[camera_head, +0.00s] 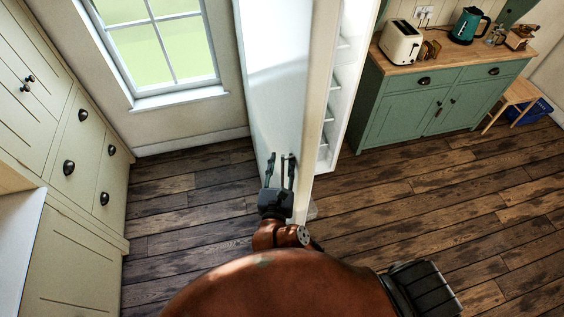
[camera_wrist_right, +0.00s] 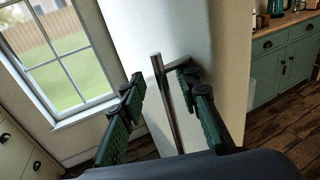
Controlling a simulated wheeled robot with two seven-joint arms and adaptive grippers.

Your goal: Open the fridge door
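The tall white fridge door (camera_head: 272,75) stands open, its outer face toward the window. To the right of its cream edge, pale shelves (camera_head: 335,82) show. In the right wrist view, a vertical metal handle (camera_wrist_right: 167,100) stands out from the door's white face (camera_wrist_right: 150,30). My right gripper (camera_head: 280,165) is at the door's face, low in the head view. In the wrist view, its two dark green fingers (camera_wrist_right: 160,92) are spread apart on either side of the handle, with visible gaps; contact is not clear. My left gripper is not in view.
A window (camera_head: 165,45) and cream cabinets (camera_head: 75,140) are on the left. A green counter (camera_head: 425,110) with a toaster (camera_head: 400,42) and a teal kettle (camera_head: 468,25) stands right of the fridge. The wooden floor (camera_head: 450,190) is clear between them and me.

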